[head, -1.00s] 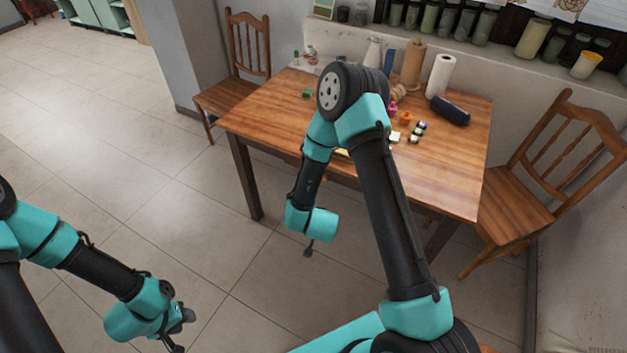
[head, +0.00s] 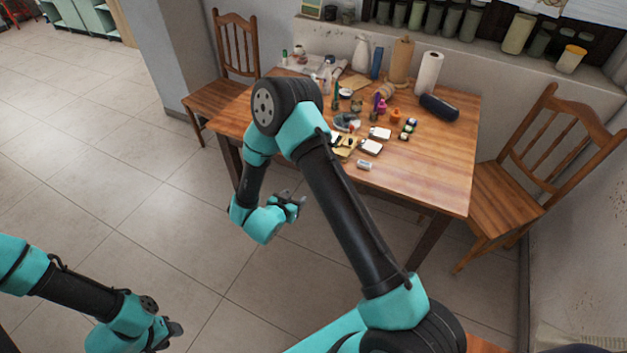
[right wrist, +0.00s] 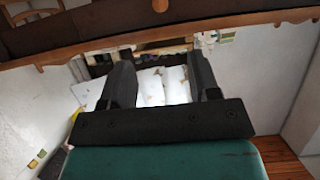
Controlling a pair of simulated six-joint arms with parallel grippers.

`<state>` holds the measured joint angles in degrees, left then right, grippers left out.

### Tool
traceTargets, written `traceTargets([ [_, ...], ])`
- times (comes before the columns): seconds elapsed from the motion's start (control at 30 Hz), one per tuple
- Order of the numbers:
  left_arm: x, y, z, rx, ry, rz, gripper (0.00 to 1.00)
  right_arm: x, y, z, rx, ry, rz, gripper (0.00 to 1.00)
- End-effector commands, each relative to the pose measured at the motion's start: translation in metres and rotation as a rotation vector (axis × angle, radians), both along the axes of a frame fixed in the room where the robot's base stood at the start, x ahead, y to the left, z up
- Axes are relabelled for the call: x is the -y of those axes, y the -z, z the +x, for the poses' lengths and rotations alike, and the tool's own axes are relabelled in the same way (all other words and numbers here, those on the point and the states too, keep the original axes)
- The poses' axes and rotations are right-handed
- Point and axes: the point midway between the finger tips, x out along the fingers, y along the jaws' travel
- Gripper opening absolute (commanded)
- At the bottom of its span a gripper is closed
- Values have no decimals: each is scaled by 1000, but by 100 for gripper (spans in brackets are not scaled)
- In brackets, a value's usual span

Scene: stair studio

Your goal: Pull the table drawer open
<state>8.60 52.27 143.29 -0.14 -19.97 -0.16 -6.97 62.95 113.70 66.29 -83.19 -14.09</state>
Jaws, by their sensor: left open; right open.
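The wooden table (head: 440,170) stands ahead with its top covered in art supplies. My right gripper (head: 292,203) is open and empty, in front of and below the table's front edge in the head view. In the right wrist view its two dark fingers (right wrist: 160,68) stand apart with nothing between them, and a brown wooden edge, likely of the table, crosses the top. My left gripper (head: 174,332) is open over the floor at lower left, away from the table.
Bottles, paint pots and white blocks lie on the tabletop, with a paper towel roll (head: 428,72) and a dark cylindrical case (head: 440,107) at the back right. Wooden chairs stand at the left (head: 236,60) and right (head: 510,200). The tiled floor (head: 100,150) at left is clear.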

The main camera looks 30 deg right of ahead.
Motion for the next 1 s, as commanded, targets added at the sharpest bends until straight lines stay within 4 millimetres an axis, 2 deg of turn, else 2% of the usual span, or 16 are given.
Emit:
traceTargets([
  [0.27, 0, 0, 0, 0, 0, 0, 43, 27, 14, 17, 0, 3, 1, 56],
  [1.0, 0, 0, 0, 0, 0, 0, 43, 120, 60, 80, 0, 1, 0, 56],
])
